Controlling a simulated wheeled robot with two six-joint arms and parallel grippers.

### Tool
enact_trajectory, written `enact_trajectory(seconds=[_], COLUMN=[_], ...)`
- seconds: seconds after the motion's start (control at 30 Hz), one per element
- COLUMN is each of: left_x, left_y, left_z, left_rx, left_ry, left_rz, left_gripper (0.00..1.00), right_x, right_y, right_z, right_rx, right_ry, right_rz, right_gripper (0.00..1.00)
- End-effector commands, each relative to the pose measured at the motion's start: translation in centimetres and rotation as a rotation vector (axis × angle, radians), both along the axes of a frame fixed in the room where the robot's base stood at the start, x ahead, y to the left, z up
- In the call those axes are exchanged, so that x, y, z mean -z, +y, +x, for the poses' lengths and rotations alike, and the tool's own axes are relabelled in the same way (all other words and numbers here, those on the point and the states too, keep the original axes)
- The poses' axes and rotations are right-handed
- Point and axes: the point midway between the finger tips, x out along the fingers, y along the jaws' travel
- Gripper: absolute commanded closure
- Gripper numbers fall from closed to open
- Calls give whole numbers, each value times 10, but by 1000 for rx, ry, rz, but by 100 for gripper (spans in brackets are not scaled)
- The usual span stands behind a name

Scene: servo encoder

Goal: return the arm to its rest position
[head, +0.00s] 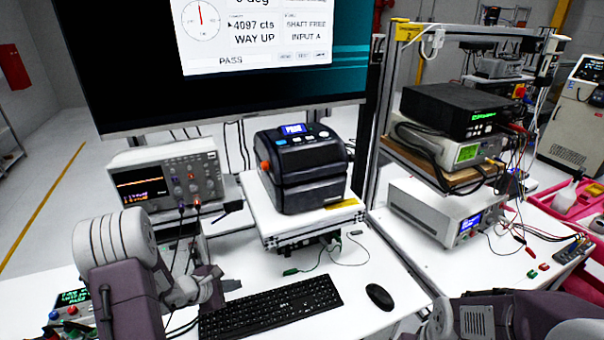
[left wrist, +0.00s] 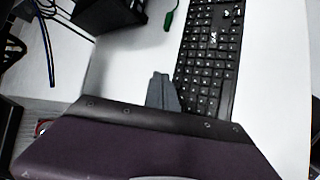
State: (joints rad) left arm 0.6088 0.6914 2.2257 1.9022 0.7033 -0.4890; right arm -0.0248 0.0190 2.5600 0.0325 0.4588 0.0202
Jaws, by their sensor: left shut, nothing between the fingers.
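My left arm (head: 125,270) comes in from the lower left of the head view. Its gripper (head: 218,288) is over the white table, just left of the black keyboard (head: 270,307). In the left wrist view the grey fingers (left wrist: 162,92) are together with nothing between them, beside the keyboard's edge. Part of my right arm (head: 500,318) shows at the lower right of the head view; its gripper is out of sight.
An oscilloscope (head: 167,177) stands behind my left arm. A black label printer (head: 302,172) sits on a raised white platform. A mouse (head: 379,297) lies right of the keyboard. Stacked instruments (head: 455,112) stand at right. A large monitor (head: 220,85) reading PASS hangs above.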

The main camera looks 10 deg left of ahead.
Motion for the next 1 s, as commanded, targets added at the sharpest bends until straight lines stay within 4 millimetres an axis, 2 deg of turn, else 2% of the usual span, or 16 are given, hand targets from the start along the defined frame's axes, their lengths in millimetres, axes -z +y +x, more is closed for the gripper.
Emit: enact_trajectory(seconds=[0.07,0.1,0.17,0.2,0.27,0.3,0.4,0.47,0.5,0.6,0.7,0.8,1.0], left_x=[-17,-32,-55,-67,-79,-83,-83,-78,-75,-67,-60,-56,-57], left_y=[-23,-41,-79,-109,-150,-174,-200,-197,-189,-158,-128,-112,-109], left_z=[13,21,23,14,-11,-34,-96,-128,-145,-170,-180,-180,-177], left_rx=[68,118,246,373,590,747,1113,1305,1418,1625,1736,1786,1748], left_ry=[-36,-67,-109,-127,-139,-138,-111,-86,-67,-10,50,84,102], left_rz=[23,41,78,115,185,239,408,526,608,796,916,984,993], left_gripper=[100,100,100,100,100,100,100,100,100,100,100,100,100], right_x=[0,0,0,0,0,0,0,0,0,0,0,0,0], right_y=[0,0,0,0,0,0,0,0,0,0,0,0,0], right_z=[0,0,0,0,0,0,0,0,0,0,0,0,0], right_rx=[0,0,0,0,0,0,0,0,0,0,0,0,0], right_ry=[0,0,0,0,0,0,0,0,0,0,0,0,0], right_rz=[0,0,0,0,0,0,0,0,0,0,0,0,0], right_gripper=[48,48,48,48,48,48,48,48,48,48,48,48,48])
